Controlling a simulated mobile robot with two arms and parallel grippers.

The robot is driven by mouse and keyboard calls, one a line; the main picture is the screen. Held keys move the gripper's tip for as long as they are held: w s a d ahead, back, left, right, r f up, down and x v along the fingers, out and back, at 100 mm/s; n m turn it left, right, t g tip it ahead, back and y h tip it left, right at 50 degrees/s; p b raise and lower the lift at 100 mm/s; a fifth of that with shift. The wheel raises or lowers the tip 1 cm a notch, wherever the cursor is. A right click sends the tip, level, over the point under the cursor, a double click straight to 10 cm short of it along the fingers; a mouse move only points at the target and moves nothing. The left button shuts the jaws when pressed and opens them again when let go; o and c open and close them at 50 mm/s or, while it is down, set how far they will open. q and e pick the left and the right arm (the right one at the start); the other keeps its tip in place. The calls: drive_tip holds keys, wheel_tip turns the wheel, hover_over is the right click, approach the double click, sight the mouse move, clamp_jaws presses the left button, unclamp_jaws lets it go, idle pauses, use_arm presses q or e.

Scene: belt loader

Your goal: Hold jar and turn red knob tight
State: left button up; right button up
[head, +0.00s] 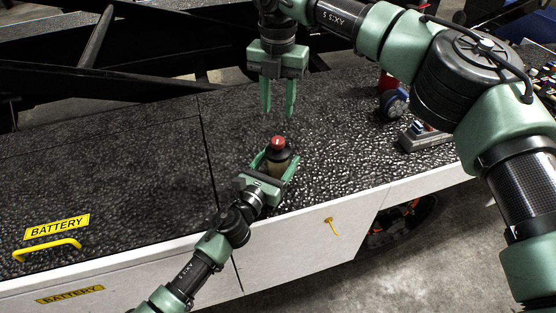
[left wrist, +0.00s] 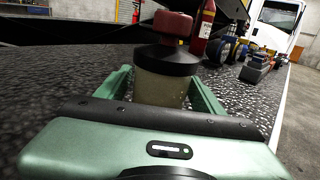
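The jar (head: 279,166) is a tan, upright cylinder with a black collar, standing on the dark speckled deck; it also shows in the left wrist view (left wrist: 160,88). The red knob (head: 278,142) sits on top of it, and is large in the left wrist view (left wrist: 172,25). My left gripper (head: 277,166) reaches in from the front, low down, with one finger on each side of the jar body; the fingers appear to touch it. My right gripper (head: 278,108) points down, open and empty, above and slightly behind the knob, apart from it.
A red bottle (left wrist: 203,28) stands behind the jar. A yellow handle (head: 47,250) is at far left. The deck left of the jar is clear.

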use_arm(q)
drive_tip(key=c, duration=1)
clamp_jaws()
use_arm(e)
drive_tip(key=shift+o, duration=1.9)
drive_tip(key=shift+w+f, duration=0.1)
drive_tip(key=shift+f, duration=0.05)
drive_tip(key=w+d+f+n+t+y, duration=0.1)
drive_tip(key=w+f+n+t+y, duration=0.1)
drive_tip(key=w+f+y, duration=0.3)
drive_tip(key=w+f+n+t+y, duration=0.1)
drive_tip(key=f+t+y, duration=0.1)
drive_tip(key=f+y, duration=0.3)
drive_tip(key=m+t, duration=1.1)
drive_tip(key=m, duration=1.7)
approach(278, 144)
drive_tip(key=w, duration=0.3)
drive_tip(key=x, duration=1.1)
drive_tip(key=shift+w+a+f, duration=0.1)
drive_tip(key=shift+a+f, duration=0.1)
drive_tip(key=shift+a, duration=0.35)
